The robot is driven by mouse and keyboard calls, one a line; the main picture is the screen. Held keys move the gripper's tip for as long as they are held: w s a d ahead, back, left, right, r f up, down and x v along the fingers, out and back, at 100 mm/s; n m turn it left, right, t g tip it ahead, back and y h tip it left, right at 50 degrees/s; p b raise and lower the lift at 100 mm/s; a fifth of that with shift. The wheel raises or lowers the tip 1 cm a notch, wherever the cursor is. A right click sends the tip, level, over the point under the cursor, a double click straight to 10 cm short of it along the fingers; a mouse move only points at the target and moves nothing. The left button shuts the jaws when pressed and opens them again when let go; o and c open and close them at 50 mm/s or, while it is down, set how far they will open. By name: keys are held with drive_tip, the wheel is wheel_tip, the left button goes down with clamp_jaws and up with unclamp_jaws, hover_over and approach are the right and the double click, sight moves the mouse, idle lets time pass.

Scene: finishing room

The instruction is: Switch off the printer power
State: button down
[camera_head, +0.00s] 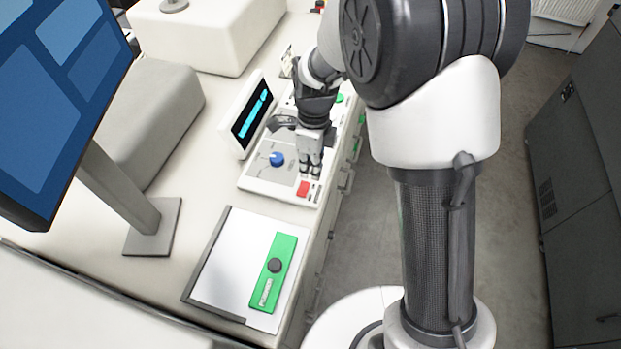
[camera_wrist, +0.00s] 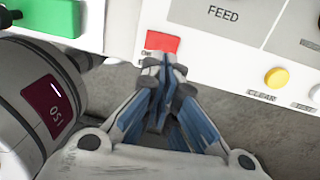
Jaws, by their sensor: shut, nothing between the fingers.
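A red rocker-like switch (camera_head: 303,188) sits near the front edge of the pale control panel (camera_head: 256,183). It also shows in the wrist view (camera_wrist: 163,41), with a small label below it partly hidden by my fingers. My gripper (camera_head: 311,172) is shut and empty, pointing down over the panel right beside the red switch. In the wrist view my fingertips (camera_wrist: 158,62) are together at the switch's lower edge. I cannot tell whether they touch it. Which way the switch is set cannot be made out.
A blue knob (camera_head: 277,158) and a tilted display (camera_head: 252,115) are left of my gripper.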

sight(306, 193)
wheel_tip(306, 193, up, 7)
drive_tip(key=shift+w+d, duration=0.15)
drive_tip(key=shift+w, duration=0.2)
drive_tip(key=f, duration=0.3)
drive_tip(key=s+a+f+b, duration=0.1)
drive_tip(key=f, duration=0.3)
drive_tip(key=s+f+b, duration=0.1)
drive_tip(key=f, duration=0.3)
drive_tip(key=shift+s+a+f, duration=0.1)
drive_tip(key=shift+a+f, duration=0.1)
idle(0.4)
